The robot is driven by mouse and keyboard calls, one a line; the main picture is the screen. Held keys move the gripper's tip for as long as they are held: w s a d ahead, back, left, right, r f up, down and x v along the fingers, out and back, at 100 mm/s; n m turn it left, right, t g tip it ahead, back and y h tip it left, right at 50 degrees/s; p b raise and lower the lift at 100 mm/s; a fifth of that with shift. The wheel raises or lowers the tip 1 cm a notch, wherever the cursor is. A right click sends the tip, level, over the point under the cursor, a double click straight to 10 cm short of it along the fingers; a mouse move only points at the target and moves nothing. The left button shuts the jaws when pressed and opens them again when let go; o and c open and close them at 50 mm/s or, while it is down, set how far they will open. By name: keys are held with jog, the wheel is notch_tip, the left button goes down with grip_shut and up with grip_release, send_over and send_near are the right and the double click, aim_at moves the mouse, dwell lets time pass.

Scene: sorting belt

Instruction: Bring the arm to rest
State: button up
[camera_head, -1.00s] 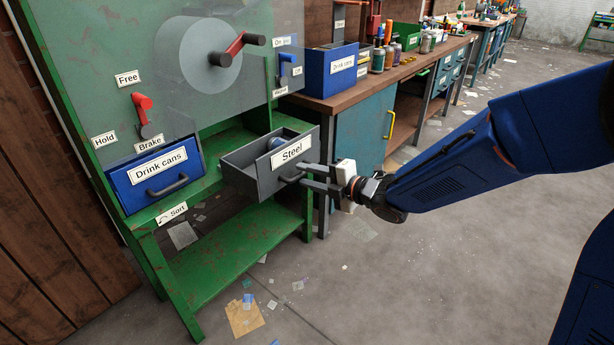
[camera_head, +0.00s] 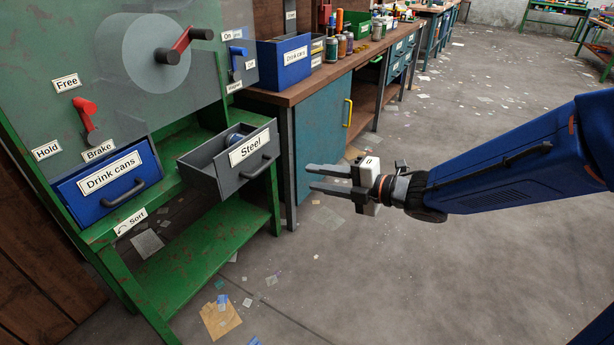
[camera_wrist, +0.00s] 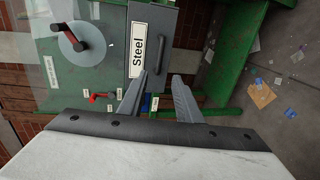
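My gripper (camera_head: 310,178) is open and empty in front of the green sorting stand, out over the floor. Its two fingers are apart, as the wrist view (camera_wrist: 160,85) also shows. The grey drawer labelled Steel (camera_head: 225,165) is pulled out, with a blue and silver item (camera_head: 234,139) partly visible inside. My fingertips point towards its front and are clear of its handle (camera_head: 256,167). In the wrist view the Steel drawer front (camera_wrist: 152,45) is just beyond the fingers. My blue arm reaches in from the right.
The blue Drink cans drawer (camera_head: 108,186) is shut. A red-handled brake lever (camera_head: 84,115) and a red crank (camera_head: 183,45) are on the stand's panel. A workbench (camera_head: 310,90) with a blue bin (camera_head: 284,63) stands behind. The floor right of the stand is open, with scattered scraps.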

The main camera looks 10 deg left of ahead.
jog(key=shift+s+d, duration=0.15)
jog(key=shift+d, duration=0.25)
jog(key=w+d+r+m+t+h, duration=0.1)
jog(key=w+d+m+t+h, duration=0.25)
jog(key=d, duration=0.25)
jog(key=w+d+r+m+t+h, duration=0.2)
jog(key=d+m, duration=0.3)
jog(key=d, duration=0.1)
jog(key=s+d+m+h, duration=0.2)
jog(key=d+m+h, duration=0.6)
jog(key=d, duration=0.7)
jog(key=s+d+f+m+g+h, duration=0.2)
jog(key=s+d+m+g, duration=0.1)
jog(key=s+d+m, duration=0.65)
jog(key=s+a+f+m+g+y, duration=0.1)
jog(key=s+m, duration=0.4)
jog(key=s, duration=0.9)
jog(key=a+f+g, duration=0.1)
jog(key=g, duration=0.1)
jog(key=shift+s+m+g, duration=0.3)
jog(key=shift+s+g, duration=0.05)
jog(key=shift+s, duration=0.05)
jog(key=shift+a+f, duration=0.1)
